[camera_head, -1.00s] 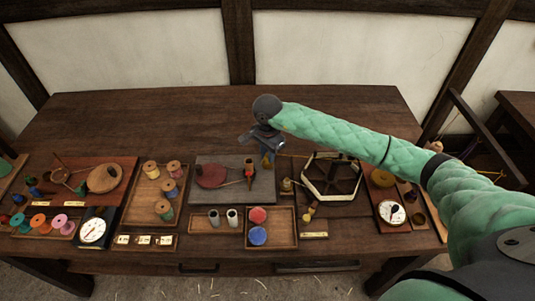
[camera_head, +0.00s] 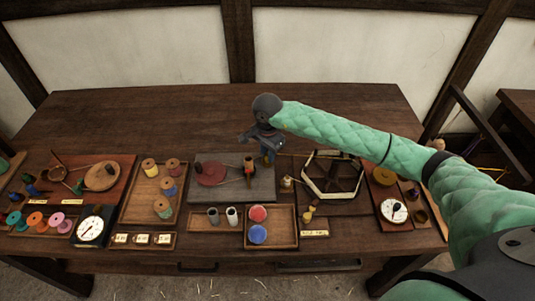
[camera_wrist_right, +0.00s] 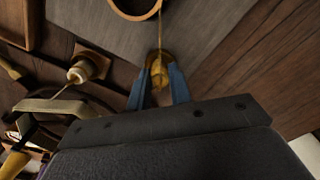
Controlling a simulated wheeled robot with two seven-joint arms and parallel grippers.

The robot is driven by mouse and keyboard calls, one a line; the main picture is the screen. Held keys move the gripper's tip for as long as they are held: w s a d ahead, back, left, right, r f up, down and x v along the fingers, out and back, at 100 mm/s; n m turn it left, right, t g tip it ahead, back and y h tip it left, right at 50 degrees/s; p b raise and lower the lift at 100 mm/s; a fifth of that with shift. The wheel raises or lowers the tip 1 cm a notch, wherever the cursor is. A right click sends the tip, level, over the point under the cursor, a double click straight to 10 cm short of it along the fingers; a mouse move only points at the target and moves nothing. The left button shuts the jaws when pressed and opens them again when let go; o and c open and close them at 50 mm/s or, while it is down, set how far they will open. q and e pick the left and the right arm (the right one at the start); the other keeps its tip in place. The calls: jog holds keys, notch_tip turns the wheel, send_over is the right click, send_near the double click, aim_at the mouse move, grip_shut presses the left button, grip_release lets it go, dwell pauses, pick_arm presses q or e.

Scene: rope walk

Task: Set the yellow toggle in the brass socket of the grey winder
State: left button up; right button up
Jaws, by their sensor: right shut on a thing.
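The grey winder (camera_head: 232,192) is a grey board near the table's middle, with a dark red disc (camera_head: 210,173) and an upright orange-and-dark post (camera_head: 249,166). My right gripper (camera_head: 268,160) is just right of the post, over the board's right side. In the right wrist view its blue fingers (camera_wrist_right: 160,88) are shut on the yellow toggle (camera_wrist_right: 160,76). A thin cord runs from the toggle towards an orange-rimmed ring (camera_wrist_right: 134,13). A brass-coloured round shape (camera_wrist_right: 158,58) shows around the toggle's far end; whether the toggle sits in it or above it I cannot tell. My left gripper is out of view.
Right of the board stand a small brass-coloured spool (camera_wrist_right: 86,70) and a pale hexagonal reel (camera_head: 331,194). The table's back half is clear.

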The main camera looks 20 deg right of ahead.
dwell(0.3)
jog(key=o, duration=1.2)
jog(key=shift+r, duration=0.15)
jog(key=shift+r+p, duration=0.5)
jog(key=shift+r, duration=3.35)
